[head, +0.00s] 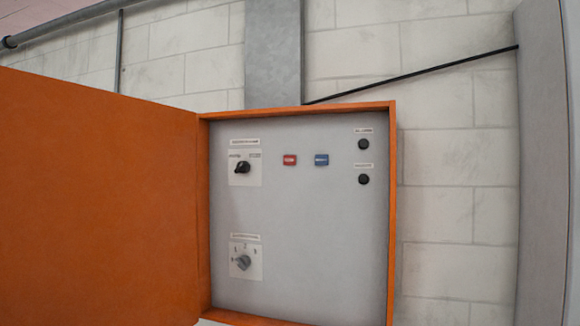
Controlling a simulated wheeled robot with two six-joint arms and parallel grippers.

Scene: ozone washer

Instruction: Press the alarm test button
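Two round black buttons sit one above the other at the right of the grey control panel (300,230): an upper button (363,144) and a lower button (363,179). Each has a small label above it, too blurred to read, so I cannot tell which one is the alarm test button. The panel is inside an orange box (392,215) on the wall. Its orange door (95,200) stands open to the left. Neither of my grippers is in the head view.
The panel also carries a black rotary switch (242,168), a grey rotary switch (243,262), a red indicator (289,160) and a blue indicator (321,160). A grey column (545,180) stands at the right. A black cable (420,72) runs above the box.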

